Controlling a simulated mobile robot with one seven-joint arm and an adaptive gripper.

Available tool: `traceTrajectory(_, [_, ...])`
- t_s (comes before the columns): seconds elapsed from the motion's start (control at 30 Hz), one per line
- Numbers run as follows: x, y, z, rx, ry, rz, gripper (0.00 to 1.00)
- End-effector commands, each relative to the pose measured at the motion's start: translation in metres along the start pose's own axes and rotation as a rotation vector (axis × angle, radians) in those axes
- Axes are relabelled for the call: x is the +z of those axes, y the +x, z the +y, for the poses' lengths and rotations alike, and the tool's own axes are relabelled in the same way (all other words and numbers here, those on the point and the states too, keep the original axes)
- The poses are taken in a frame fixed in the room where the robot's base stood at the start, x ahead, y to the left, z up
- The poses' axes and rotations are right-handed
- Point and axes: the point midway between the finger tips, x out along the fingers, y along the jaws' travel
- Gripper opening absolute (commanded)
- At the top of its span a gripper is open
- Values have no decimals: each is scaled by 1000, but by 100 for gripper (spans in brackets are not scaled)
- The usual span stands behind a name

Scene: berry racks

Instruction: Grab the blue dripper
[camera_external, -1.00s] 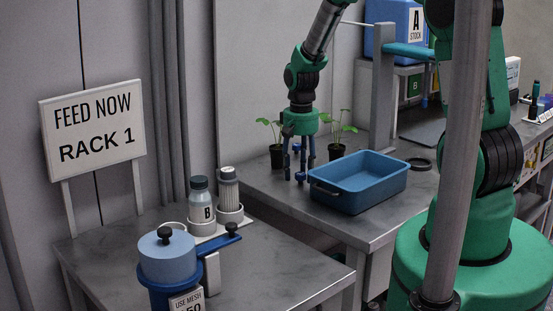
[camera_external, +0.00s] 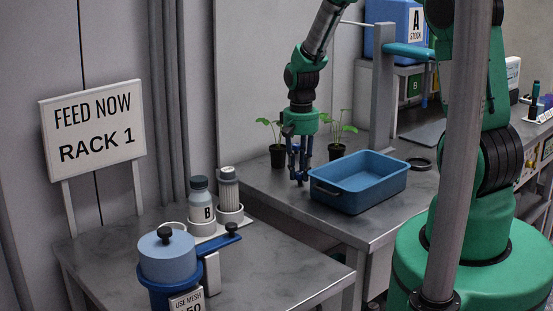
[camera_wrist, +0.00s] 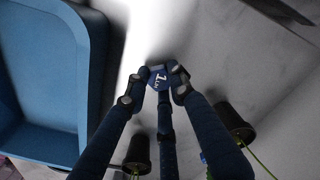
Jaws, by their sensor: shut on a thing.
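The blue dripper (camera_wrist: 159,80) is a small blue piece with white marking that begins with "1". It shows between my fingertips in the wrist view. My gripper (camera_wrist: 160,78) has long dark blue fingers, and their tips are closed on it. In the external view my gripper (camera_external: 299,178) points down at the back table, just left of the blue tray. The dripper is too small and too covered by the fingers to make out clearly there. It is low, at or near the tabletop; I cannot tell whether it touches the surface.
The blue tray (camera_external: 318,194) stands close on the right; it also shows in the wrist view (camera_wrist: 92,60). Two potted seedlings (camera_external: 278,156) (camera_external: 337,150) stand just behind my gripper. The front table (camera_external: 270,270) holds bottles and a blue lidded vessel (camera_external: 165,258).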

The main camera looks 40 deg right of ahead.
Motion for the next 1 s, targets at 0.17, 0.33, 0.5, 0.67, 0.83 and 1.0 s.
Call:
traceTrajectory(0.17, [-1,-8,0,0,0,2,13])
traceTrajectory(0.33, [0,-26,0,0,0,2,13])
traceTrajectory(0.5, [-1,-53,0,-1,0,3,13])
traceTrajectory(0.67, [0,-76,0,0,0,1,13])
traceTrajectory(0.83, [0,-94,0,0,0,1,13])
traceTrajectory(1.0, [0,-100,0,0,0,0,13])
